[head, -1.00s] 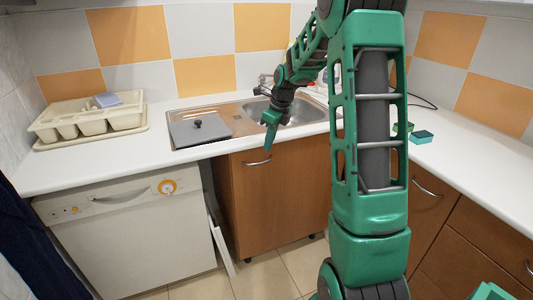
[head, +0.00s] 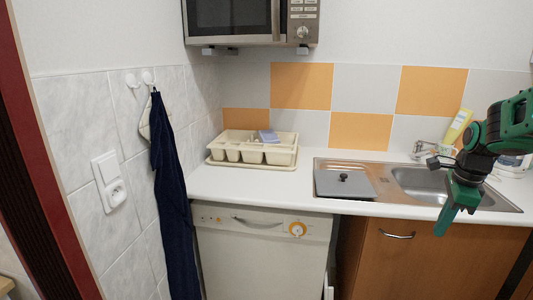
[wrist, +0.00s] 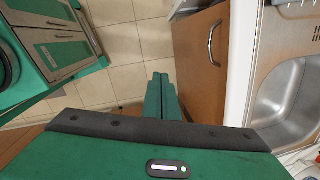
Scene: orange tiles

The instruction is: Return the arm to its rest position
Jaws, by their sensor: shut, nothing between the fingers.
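My gripper (head: 447,221) is at the right of the head view, pointing down in front of the sink's front edge. Its green fingers are together with nothing between them. In the wrist view my gripper (wrist: 160,80) shows as two closed green fingers over the floor, beside the brown cabinet (wrist: 199,60). Most of my arm is outside the right edge of the head view.
The sink (head: 420,185) with a grey lid (head: 345,183) is set in the white counter (head: 250,187). A cream cutlery tray (head: 282,156) stands at the counter's left. A microwave (head: 235,20) hangs above. A dark blue cloth (head: 168,190) hangs on the left wall.

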